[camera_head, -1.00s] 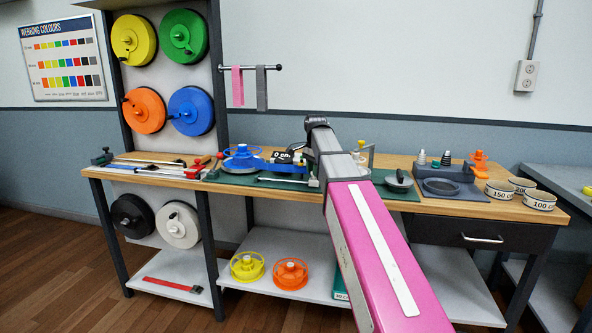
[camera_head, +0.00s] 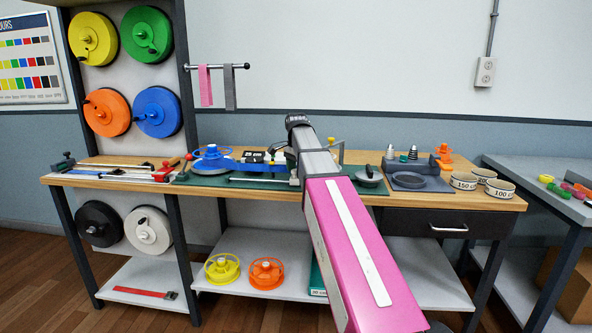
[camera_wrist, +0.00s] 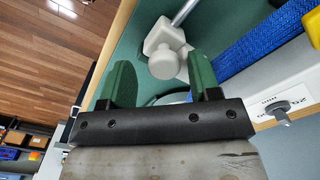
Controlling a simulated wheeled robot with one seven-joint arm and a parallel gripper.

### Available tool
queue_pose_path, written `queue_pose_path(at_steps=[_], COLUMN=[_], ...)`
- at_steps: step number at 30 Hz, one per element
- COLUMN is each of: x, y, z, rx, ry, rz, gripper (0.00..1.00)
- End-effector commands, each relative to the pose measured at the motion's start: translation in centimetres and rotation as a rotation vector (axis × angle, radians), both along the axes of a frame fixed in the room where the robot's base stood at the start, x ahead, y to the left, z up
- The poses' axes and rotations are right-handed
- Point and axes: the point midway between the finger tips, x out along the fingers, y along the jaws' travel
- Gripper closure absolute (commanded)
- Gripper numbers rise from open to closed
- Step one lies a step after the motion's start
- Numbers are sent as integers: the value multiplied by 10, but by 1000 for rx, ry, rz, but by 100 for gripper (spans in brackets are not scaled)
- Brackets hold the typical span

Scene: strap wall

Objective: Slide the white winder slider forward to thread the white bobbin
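In the wrist view a white slider block with a round knob (camera_wrist: 166,62) sits at the end of a metal rod over a green mat. My gripper (camera_wrist: 161,70) has two green fingers spread apart, one on each side of the knob. A gap shows at the left finger; the right finger is close to the knob, and I cannot tell whether it touches. In the head view my arm hides the gripper and most of the slider area. A white reel (camera_head: 148,231) hangs below the bench at the left; I cannot make out a separate white bobbin on the winder.
Blue webbing (camera_wrist: 262,38) runs close at the right in the wrist view, beside a grey knob (camera_wrist: 282,108) on a white plate. On the bench (camera_head: 500,201) stand a blue reel (camera_head: 212,158), a dark tray and labelled round containers (camera_head: 463,180). A side table is at the right.

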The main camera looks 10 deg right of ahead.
Motion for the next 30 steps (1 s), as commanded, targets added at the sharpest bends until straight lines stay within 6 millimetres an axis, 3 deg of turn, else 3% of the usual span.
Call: queue_pose_path(at_steps=[7,21,30], x=[1,2,0], y=[1,0,0], z=[10,88,108], rx=[1,0,0], ry=[-3,-2,0], rz=[1,0,-1], gripper=[43,43,43])
